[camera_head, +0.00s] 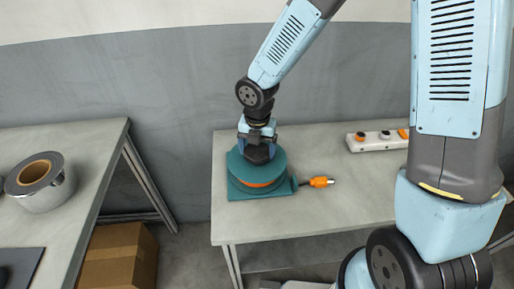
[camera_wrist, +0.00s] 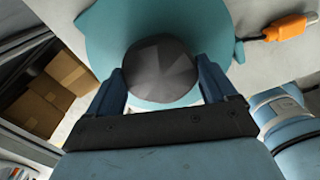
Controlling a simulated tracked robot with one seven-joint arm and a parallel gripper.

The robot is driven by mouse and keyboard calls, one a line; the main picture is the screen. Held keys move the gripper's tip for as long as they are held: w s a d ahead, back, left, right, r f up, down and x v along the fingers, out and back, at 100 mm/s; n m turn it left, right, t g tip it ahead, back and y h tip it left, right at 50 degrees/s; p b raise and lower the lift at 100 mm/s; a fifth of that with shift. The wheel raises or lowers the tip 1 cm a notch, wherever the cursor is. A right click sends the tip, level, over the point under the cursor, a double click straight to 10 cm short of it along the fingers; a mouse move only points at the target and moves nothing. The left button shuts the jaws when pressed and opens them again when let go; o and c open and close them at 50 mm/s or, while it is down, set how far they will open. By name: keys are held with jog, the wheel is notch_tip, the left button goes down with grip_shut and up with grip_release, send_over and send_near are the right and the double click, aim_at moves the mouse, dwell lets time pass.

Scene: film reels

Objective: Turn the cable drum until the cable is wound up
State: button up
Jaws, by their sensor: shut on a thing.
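The teal cable drum (camera_head: 237,166) stands on its base on the right-hand table, near its left end. An orange band of cable (camera_head: 262,184) shows between its flanges. The orange cable plug (camera_head: 320,182) lies close to the right side of the drum base and also shows in the wrist view (camera_wrist: 289,28). My gripper (camera_head: 259,150) points down over the drum. In the wrist view my gripper (camera_wrist: 160,84) has its two fingers on either side of the dark round knob (camera_wrist: 160,68), shut on it. The cable on the drum is hidden in the wrist view.
A white power strip (camera_head: 368,141) with orange and dark parts lies at the table's back right. The right-hand table (camera_head: 290,221) is clear in front of it. A left table (camera_head: 92,150) carries a metal reel (camera_head: 47,196). Cardboard boxes (camera_head: 117,262) stand on the floor between.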

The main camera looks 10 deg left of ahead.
jog(key=c, duration=0.6)
jog(key=shift+o, duration=0.2)
jog(key=shift+n, duration=0.5)
jog(key=o, duration=1.3)
notch_tip(320, 180, up, 14)
jog(key=shift+f, duration=0.15)
